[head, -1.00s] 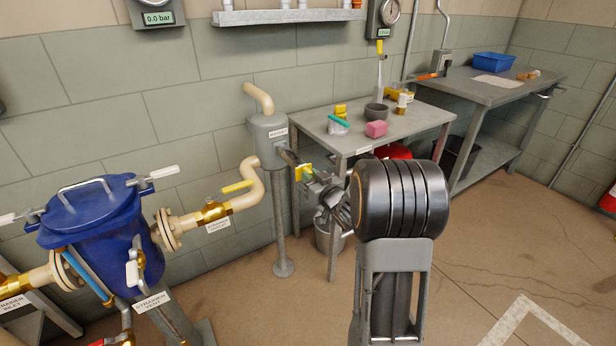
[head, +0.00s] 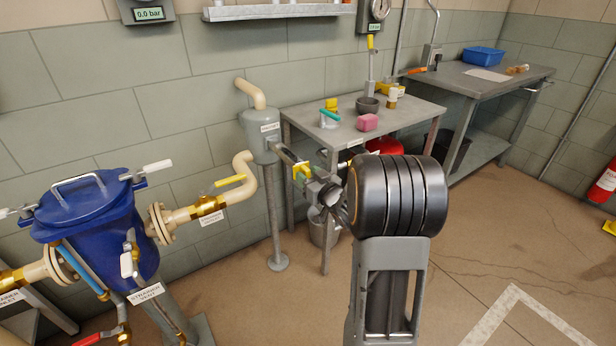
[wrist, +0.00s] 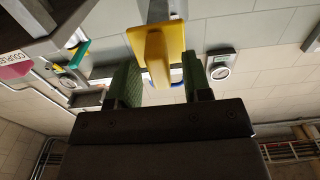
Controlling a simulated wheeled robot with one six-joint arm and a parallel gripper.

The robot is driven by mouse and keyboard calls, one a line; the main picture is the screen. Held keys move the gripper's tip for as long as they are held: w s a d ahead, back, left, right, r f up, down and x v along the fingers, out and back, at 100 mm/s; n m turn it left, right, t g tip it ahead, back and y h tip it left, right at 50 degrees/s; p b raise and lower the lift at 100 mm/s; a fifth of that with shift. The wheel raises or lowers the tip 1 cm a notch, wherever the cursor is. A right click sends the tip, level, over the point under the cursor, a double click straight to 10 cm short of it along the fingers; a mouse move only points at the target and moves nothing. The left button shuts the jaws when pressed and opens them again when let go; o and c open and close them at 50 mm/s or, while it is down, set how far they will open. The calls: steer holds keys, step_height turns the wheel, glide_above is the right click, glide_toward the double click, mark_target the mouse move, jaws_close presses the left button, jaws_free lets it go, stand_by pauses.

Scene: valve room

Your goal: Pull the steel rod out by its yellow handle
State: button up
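The yellow handle (head: 302,172) shows in the head view just left of my gripper. The steel rod (head: 287,156) runs from it up and left to the grey upright cylinder (head: 260,138), and its far end is hidden there. The grey rod (wrist: 157,10) extends beyond the handle. My gripper (head: 312,182) is partly hidden behind my arm in the head view.
A blue strainer (head: 90,230) with pipes is at left. The floor at right (head: 500,250) is mostly clear.

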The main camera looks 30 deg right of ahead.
steer(key=s+d+b, duration=0.1)
steer(key=s, duration=1.2)
steer(key=shift+s+d, duration=0.3)
steer(key=shift+s, duration=0.05)
